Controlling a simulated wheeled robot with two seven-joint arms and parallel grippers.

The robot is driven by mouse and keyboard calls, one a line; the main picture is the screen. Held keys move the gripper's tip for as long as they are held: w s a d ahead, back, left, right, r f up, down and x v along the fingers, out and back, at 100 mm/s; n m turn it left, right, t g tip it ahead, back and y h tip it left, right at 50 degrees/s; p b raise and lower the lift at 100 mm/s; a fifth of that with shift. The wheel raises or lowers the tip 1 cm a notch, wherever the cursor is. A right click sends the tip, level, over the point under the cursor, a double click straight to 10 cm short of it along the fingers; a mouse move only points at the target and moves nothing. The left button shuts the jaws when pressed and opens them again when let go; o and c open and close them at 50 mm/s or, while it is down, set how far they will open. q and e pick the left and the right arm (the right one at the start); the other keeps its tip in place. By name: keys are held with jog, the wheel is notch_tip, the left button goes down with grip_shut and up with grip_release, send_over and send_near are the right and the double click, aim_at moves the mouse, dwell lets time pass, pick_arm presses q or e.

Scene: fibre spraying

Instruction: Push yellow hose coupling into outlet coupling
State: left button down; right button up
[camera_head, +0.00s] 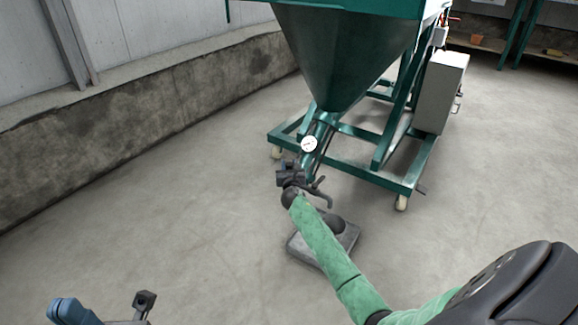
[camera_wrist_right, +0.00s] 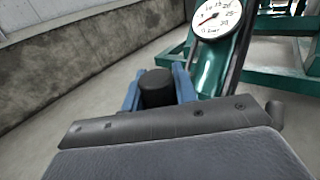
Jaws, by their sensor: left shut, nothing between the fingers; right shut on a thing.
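My right gripper (camera_head: 290,175) is at the lower end of the green outlet pipe (camera_head: 320,128) under the hopper. In the right wrist view its blue fingers (camera_wrist_right: 157,85) are shut on a dark cylindrical part (camera_wrist_right: 157,90). No yellow coupling can be made out in either view. The outlet coupling at the pipe's end is hidden or cannot be told apart from the gripper, so whether the held part touches it cannot be told. My left gripper (camera_head: 70,311) is shut and empty at the bottom left, far from the pipe.
A round white gauge (camera_head: 309,144) sits on the pipe just above my right gripper. The green hopper (camera_head: 345,45) stands on a wheeled frame (camera_head: 360,167). A grey slab (camera_head: 308,252) lies on the floor under my right arm. The floor at left is clear up to the wall (camera_head: 150,110).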

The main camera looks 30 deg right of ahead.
jog(key=shift+f+b, duration=0.4)
jog(key=shift+f, duration=0.25)
jog(key=o, duration=1.1)
jog(key=shift+o, duration=0.2)
jog(key=shift+s, duration=0.1)
jog(key=shift+s+a+p, duration=0.25)
jog(key=shift+s+p, duration=0.05)
jog(key=shift+s, duration=0.05)
jog(key=p+v, duration=0.2)
jog(key=v, duration=0.4)
jog(key=shift+s+a, duration=0.25)
jog(key=shift+s, duration=0.1)
